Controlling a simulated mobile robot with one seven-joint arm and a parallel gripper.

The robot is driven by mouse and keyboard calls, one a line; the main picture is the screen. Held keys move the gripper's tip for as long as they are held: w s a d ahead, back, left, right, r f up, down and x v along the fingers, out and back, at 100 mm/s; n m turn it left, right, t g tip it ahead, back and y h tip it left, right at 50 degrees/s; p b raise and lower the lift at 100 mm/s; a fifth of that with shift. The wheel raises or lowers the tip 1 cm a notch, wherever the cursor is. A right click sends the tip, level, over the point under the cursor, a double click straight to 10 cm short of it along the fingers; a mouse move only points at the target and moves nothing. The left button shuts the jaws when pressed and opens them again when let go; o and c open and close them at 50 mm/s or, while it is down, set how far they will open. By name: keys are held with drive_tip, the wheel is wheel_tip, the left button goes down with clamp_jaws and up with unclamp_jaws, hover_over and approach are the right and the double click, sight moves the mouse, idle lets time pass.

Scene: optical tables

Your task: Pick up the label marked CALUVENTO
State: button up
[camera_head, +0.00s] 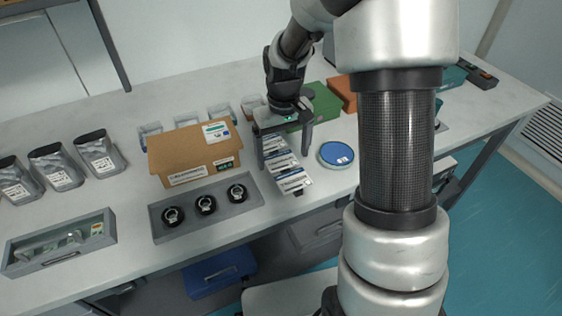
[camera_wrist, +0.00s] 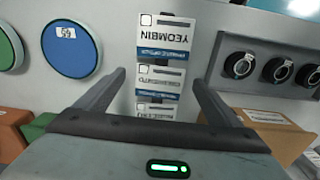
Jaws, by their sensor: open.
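A column of white and blue labels (camera_head: 292,180) lies near the table's front edge, right of the cardboard box. In the wrist view, the largest label (camera_wrist: 161,40) shows upside-down print that seems to read YEOMBIN. Two smaller labels, a middle one (camera_wrist: 160,82) and a lower one (camera_wrist: 155,111), show below it, their print too small to read surely. I cannot tell which is marked CALUVENTO. My gripper (camera_head: 284,152) is open above the column, its fingers (camera_wrist: 158,80) on either side of it in view.
The cardboard box (camera_head: 193,152) and a grey tray with round black parts (camera_head: 207,219) stand left of the labels. A blue round lid (camera_head: 336,154) lies to the right. A green box (camera_head: 322,106) and an orange box (camera_head: 342,91) stand behind.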

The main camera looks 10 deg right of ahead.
drive_tip(key=shift+f, duration=0.5)
drive_tip(key=shift+f, duration=0.25)
idle(0.3)
